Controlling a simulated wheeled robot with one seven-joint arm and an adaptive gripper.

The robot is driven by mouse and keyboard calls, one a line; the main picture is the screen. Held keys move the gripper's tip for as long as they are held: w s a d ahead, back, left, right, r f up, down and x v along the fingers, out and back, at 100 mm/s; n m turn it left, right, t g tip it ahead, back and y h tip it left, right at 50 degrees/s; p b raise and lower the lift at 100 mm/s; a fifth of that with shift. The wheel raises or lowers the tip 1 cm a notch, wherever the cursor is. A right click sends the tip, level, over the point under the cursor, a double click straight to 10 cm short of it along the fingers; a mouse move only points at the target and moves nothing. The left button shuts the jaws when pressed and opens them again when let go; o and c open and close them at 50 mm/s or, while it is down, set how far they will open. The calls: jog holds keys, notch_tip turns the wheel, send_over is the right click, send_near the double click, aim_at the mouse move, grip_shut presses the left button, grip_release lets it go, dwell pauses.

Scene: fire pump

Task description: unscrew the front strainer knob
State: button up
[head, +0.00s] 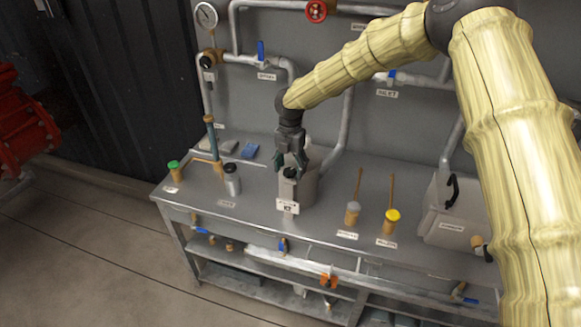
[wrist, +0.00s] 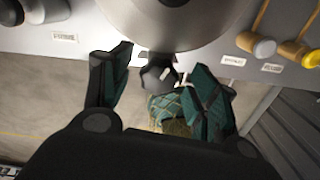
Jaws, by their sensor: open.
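The grey strainer body (head: 307,189) stands on the metal bench with a white label on its front. It fills the top middle of the wrist view (wrist: 180,22). Its black front knob (head: 289,172) faces the bench's front edge; in the wrist view the knob (wrist: 158,76) is dark and lobed, with a pale mark. My gripper (head: 290,162) is open at the front of the strainer. In the wrist view its two green-padded fingers (wrist: 158,62) lie on either side of the knob, with gaps visible. Contact cannot be told from the head view.
Pipes and valves line the wall behind.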

aim_at(290, 169)
notch_tip(290, 169, up, 12)
dwell(0.5)
jog(key=shift+f, duration=0.15)
